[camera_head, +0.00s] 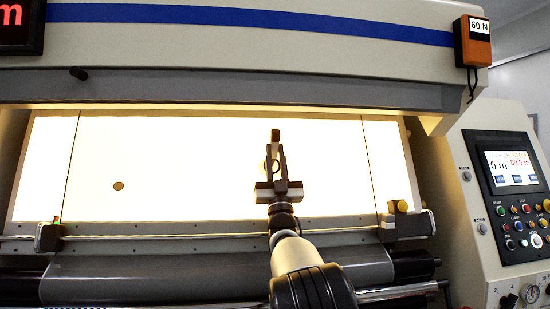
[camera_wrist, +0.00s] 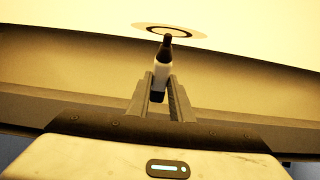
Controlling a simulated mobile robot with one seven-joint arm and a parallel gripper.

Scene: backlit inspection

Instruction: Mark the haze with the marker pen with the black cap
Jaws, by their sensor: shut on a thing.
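My gripper (camera_wrist: 162,84) is shut on the marker pen (camera_wrist: 162,69), which has a pale body and black ends. Its far black end points at the lit panel; I cannot tell whether that end is a cap or the tip. In the wrist view a dark ring (camera_wrist: 151,29) with a tan border lies on the panel just beyond the pen's end; I cannot tell if they touch. In the head view my gripper (camera_head: 277,160) stands before the panel and partly hides the ring. No distinct haze patch is clear to me; the ring's middle looks pale.
The bright backlit panel (camera_head: 220,150) spans the machine, with a brown round spot (camera_head: 118,186) at its left. A metal rail (camera_head: 170,237) and rollers run below it. A control panel (camera_head: 510,180) stands at right. The panel's face is otherwise clear.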

